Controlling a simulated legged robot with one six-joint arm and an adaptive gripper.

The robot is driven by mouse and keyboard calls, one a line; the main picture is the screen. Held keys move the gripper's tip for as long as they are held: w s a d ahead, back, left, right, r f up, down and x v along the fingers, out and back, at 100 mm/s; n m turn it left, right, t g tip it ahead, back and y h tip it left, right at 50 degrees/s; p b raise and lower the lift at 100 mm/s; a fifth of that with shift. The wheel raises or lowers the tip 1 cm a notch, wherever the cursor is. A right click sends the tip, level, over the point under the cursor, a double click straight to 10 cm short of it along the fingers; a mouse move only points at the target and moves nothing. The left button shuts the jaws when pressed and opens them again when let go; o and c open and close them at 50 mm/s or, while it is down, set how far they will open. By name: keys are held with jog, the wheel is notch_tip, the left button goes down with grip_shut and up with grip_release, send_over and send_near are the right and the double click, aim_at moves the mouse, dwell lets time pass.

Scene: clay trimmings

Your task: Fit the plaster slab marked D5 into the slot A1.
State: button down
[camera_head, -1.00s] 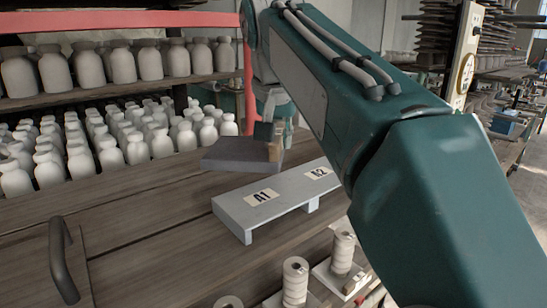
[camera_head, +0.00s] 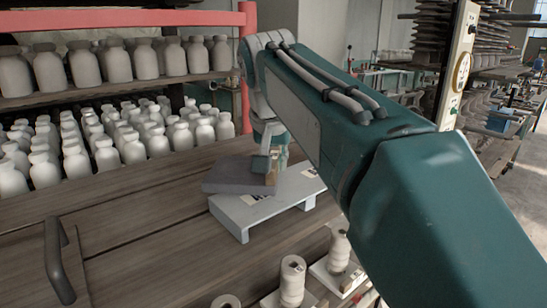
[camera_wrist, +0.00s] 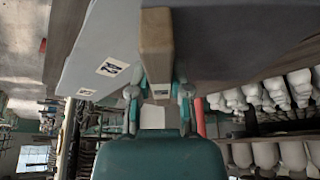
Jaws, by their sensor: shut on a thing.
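The plaster slab (camera_head: 232,176) is a flat dark grey plate with a tan block as a grip on its right side. My gripper (camera_head: 272,158) is shut on this tan block, which also shows between the fingers in the wrist view (camera_wrist: 157,45). The slab is level, above the back left part of a pale grey stand (camera_head: 237,219). It partly covers the label at slot A1 (camera_head: 249,199); the other label (camera_head: 310,174) lies to the right. In the wrist view the stand (camera_wrist: 95,45) is left of the block. The D5 mark cannot be read.
White bottles (camera_head: 105,155) fill shelves at the back left. A dark handle (camera_head: 58,262) stands on the wooden table at left. Spools (camera_head: 292,280) stand in front of the stand. Bare table lies left of the stand.

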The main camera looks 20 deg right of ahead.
jog(key=shift+f, duration=0.2)
jog(key=c, duration=0.6)
grip_release()
jog(key=shift+o, duration=0.2)
jog(key=shift+r, duration=0.55)
jog(key=v, duration=1.2)
jog(key=shift+r, duration=0.1)
